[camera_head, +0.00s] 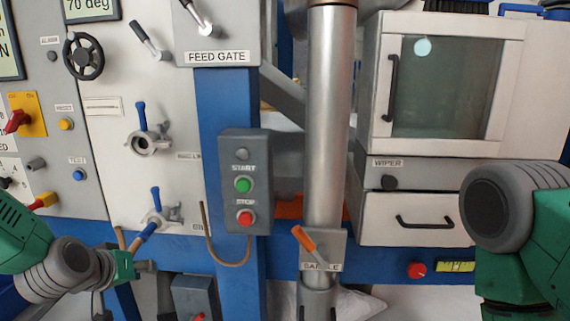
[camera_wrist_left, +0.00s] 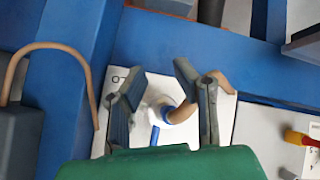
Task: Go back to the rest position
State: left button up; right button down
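My left gripper (camera_head: 128,243) is at the lower left of the head view, just below a lower valve with a blue handle (camera_head: 156,200). In the left wrist view, the two fingers of my left gripper (camera_wrist_left: 160,78) stand apart with nothing clasped between them. A round valve fitting with a blue handle (camera_wrist_left: 155,137) shows beyond the gap between the fingers, apart from them as far as I can tell. My right arm (camera_head: 510,215) shows at the right edge of the head view, bent near the drawer. My right gripper is out of view.
A blue post (camera_head: 228,105) carries the start-stop box (camera_head: 245,185) and a hanging tan cable (camera_head: 207,235). A steel pipe (camera_head: 328,110) with an orange-handled sample valve (camera_head: 304,239) stands centrally. A grey cabinet (camera_head: 510,40) is at right. A blue beam (camera_head: 400,262) crosses below.

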pick_arm(q)
jog(key=s+d+f+m+g, duration=0.2)
jog(key=s+f+g, duration=0.2)
jog(key=s+f, duration=1.1)
jog(key=s+f+g, duration=0.1)
jog(key=s+f, duration=0.2)
jog(key=s, duration=0.3)
jog(key=s+f+m+g+y+b, duration=0.1)
jog(key=s+f+g, duration=0.1)
jog(key=s+f, duration=0.2)
jog(key=s+f+m+g, duration=0.1)
jog(key=s+f+g, duration=0.1)
jog(key=s, duration=0.7)
jog(key=shift+s+f+b, duration=0.25)
jog(key=shift+f+b, duration=0.05)
jog(key=shift+f, duration=0.45)
jog(key=shift+w, duration=0.1)
jog(key=shift+c, duration=0.4)
